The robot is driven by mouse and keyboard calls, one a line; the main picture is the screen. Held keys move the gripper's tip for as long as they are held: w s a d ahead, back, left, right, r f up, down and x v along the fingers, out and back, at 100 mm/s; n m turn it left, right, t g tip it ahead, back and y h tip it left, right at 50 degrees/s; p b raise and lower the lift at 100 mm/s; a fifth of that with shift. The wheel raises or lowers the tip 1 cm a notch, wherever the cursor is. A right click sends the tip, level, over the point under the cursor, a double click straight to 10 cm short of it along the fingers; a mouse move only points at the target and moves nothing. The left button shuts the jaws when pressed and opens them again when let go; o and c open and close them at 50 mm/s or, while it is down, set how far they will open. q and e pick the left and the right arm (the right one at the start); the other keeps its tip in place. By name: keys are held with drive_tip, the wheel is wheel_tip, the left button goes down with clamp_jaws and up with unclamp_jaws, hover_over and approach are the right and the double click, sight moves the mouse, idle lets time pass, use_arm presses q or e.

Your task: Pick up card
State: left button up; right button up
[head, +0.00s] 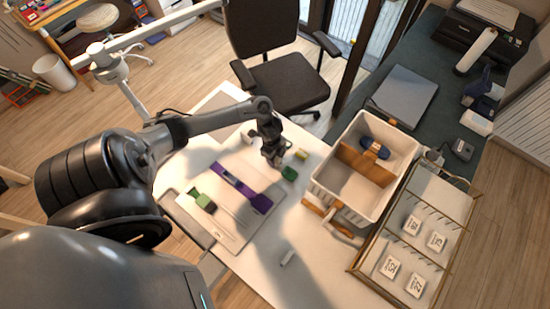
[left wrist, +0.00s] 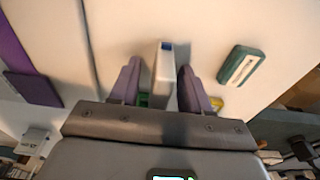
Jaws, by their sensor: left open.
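My left gripper (head: 273,158) is over the table, just left of a green piece (head: 289,173). In the left wrist view its two purple fingers (left wrist: 160,66) are apart. A narrow white piece with a blue end (left wrist: 165,75) lies between them, with gaps showing on both sides. I cannot tell whether it is the card. The green piece with a pale face (left wrist: 241,66) lies outside the fingers, to the right. White numbered cards (head: 411,224) lie in the divided tray at the right of the head view. My right gripper is not in view.
A purple strap (head: 240,187) and a green clip (head: 203,200) lie on a white board (head: 220,221). A yellow piece (head: 301,154) is near the gripper. A white bin (head: 343,187) with a brown divider stands to the right, beside the tray (head: 455,215). The table's front is mostly clear.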

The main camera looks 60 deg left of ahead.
use_arm(q)
drive_tip(key=shift+c, duration=0.3)
clamp_jaws()
drive_tip(key=shift+r, duration=0.15)
